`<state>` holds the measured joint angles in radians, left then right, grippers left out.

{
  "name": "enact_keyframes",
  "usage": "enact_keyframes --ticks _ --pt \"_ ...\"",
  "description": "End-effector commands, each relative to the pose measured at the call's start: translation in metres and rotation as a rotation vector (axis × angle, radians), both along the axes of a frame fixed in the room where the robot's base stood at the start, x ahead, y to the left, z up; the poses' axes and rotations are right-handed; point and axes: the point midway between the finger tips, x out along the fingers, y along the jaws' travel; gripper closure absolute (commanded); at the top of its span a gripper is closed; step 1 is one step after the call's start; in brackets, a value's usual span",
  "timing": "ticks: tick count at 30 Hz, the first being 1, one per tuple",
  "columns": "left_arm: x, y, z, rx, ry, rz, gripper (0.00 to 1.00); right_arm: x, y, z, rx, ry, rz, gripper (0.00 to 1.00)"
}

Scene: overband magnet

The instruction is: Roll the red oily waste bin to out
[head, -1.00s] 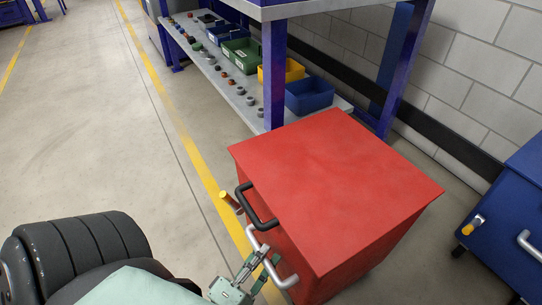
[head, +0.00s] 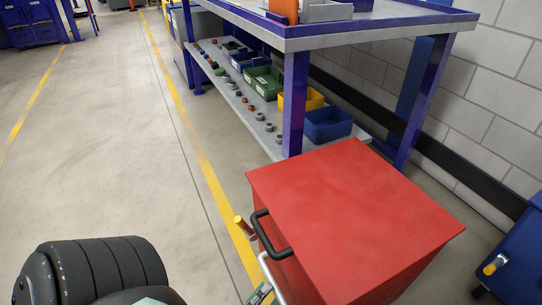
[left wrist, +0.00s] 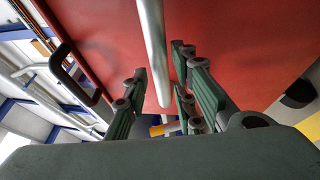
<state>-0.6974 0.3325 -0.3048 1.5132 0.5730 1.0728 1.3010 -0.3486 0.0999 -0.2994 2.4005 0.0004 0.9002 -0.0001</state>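The red oily waste bin (head: 350,215) stands upright on the floor at the lower right of the head view, its flat lid tilted to no visible degree. It has a black handle (head: 266,232) and a silver bar handle (head: 270,277) on its left side. In the left wrist view the silver bar (left wrist: 152,45) runs between the fingers of my left gripper (left wrist: 160,88). The fingers look open around the bar, with a narrow gap on each side. In the head view this gripper is mostly cut off at the bottom edge. My right gripper is not in view.
A blue-framed shelf (head: 293,105) with bins and small parts stands just behind the red bin. A blue cabinet (head: 524,248) is at the right, near the block wall (head: 500,100). Open floor (head: 110,150) lies left of the yellow line (head: 210,180).

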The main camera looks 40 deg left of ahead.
Motion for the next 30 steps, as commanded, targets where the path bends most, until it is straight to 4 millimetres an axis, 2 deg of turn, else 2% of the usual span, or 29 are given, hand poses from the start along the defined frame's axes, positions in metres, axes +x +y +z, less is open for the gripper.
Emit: enact_keyframes --ticks 4,10,30 --pt "-0.026 -0.001 -0.006 0.002 0.004 0.001 0.75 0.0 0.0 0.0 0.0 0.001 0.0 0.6" --pt "-0.043 -0.002 -0.008 0.001 0.001 0.001 0.75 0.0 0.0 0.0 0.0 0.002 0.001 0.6" --pt "-0.045 -0.002 -0.008 0.001 0.0 0.001 0.75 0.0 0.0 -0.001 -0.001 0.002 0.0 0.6"
